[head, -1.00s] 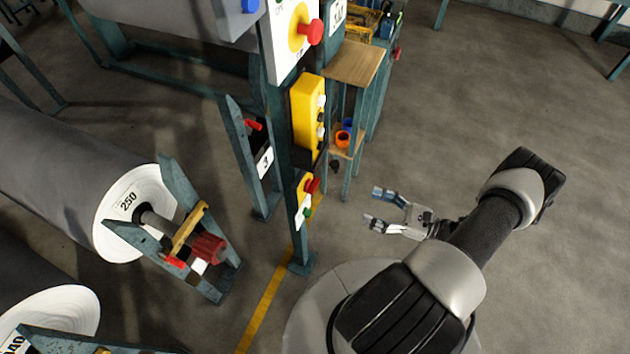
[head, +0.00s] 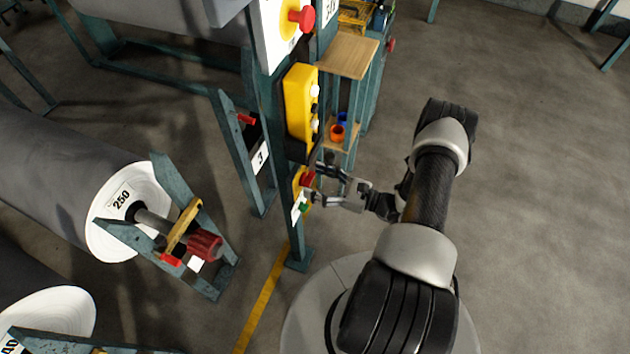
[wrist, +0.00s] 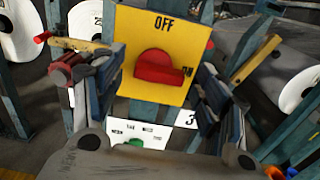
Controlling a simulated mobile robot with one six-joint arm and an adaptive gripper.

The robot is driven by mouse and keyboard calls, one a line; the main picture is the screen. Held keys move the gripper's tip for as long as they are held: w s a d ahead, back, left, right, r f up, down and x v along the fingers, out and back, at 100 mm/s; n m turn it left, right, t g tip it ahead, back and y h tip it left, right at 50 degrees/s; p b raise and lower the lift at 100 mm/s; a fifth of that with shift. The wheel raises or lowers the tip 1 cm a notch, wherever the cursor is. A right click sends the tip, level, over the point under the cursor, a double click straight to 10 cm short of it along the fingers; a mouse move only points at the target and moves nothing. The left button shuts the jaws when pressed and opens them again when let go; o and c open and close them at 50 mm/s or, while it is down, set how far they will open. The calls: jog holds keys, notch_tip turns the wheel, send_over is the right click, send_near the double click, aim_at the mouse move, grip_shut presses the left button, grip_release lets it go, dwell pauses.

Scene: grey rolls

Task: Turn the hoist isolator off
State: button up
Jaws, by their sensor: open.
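The hoist isolator is a yellow plate (wrist: 180,30) with a red rotary handle (wrist: 158,66), on a teal post. OFF is printed at the plate's top, and ON at the right, partly hidden. The handle's bar lies sideways, pointing right towards ON. In the head view the red handle (head: 308,178) shows low on the post, partly behind my gripper (head: 314,183). In the wrist view my open gripper (wrist: 157,84) has one finger on each side of the handle. I see no clear contact with it.
A white panel with a green button (wrist: 135,142) sits just below the plate. Above on the post are a yellow button box (head: 300,100) and a red mushroom button (head: 303,19). A large grey roll (head: 65,185) stands left. Open floor lies to the right.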

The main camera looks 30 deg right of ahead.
jog(key=shift+w+a, duration=0.3)
jog(key=shift+w, duration=0.05)
jog(key=c, duration=1)
jog(key=shift+c, duration=0.2)
